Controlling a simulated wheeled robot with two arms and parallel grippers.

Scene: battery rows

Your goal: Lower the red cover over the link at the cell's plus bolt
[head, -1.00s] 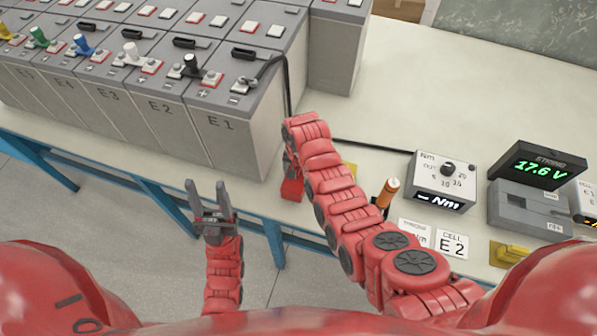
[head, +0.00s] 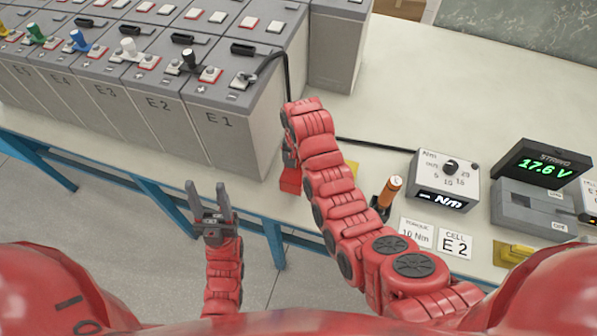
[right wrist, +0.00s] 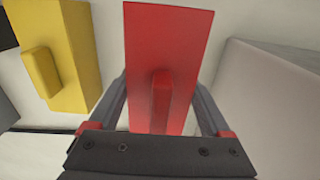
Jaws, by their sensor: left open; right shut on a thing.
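The red cover (right wrist: 169,40) fills the middle of the right wrist view, its raised tab between the fingers of my right gripper (right wrist: 165,105), which is shut on it. In the head view, part of the red cover (head: 291,181) shows below my right wrist, beside cell E1 (head: 238,135); my right arm hides the fingers. Cell E2 (head: 160,122) stands left of E1, with a black-knobbed link (head: 189,62) near their top edges. Its bolts are too small to read clearly. My left gripper (head: 210,192) is open and empty in front of the bench edge.
A yellow block (right wrist: 60,60) lies beside the red cover; my arm partly hides it in the head view. An orange-handled tool (head: 389,192), a torque box (head: 443,178), a card reading E2 (head: 455,244) and a 17.6 V meter (head: 543,170) stand right. The back bench is clear.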

